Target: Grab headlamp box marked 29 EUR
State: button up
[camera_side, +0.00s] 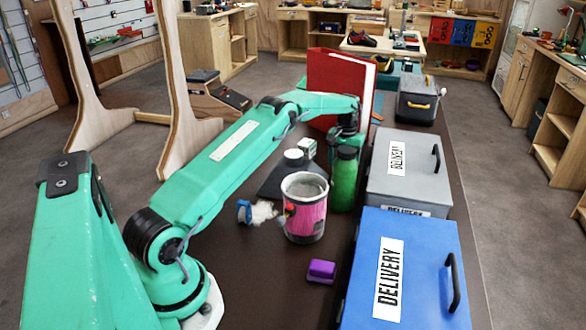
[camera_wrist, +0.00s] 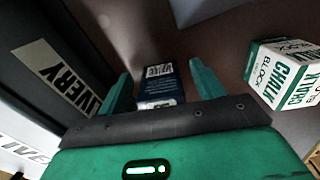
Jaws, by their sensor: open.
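In the wrist view a small dark blue box (camera_wrist: 159,84) with a white label lies between the two fingers of my gripper (camera_wrist: 161,72). I cannot read a price on it, so I cannot tell whether it is the headlamp box marked 29 EUR. The fingers are apart, with a gap on each side of the box. In the side view my gripper (camera_side: 346,135) points down behind a green bottle (camera_side: 344,180), which hides the fingertips and the blue box.
A white and green chalk box (camera_wrist: 284,75) stands right of my fingers. Grey (camera_side: 407,168) and blue (camera_side: 403,268) delivery boxes line the table's right side. A red upright folder (camera_side: 340,88) stands behind my gripper. A pink can (camera_side: 304,212) and purple item (camera_side: 321,271) stand nearer.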

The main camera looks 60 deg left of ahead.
jog(key=c, duration=1.1)
jog(key=shift+r, duration=0.1)
jog(key=shift+r, duration=4.95)
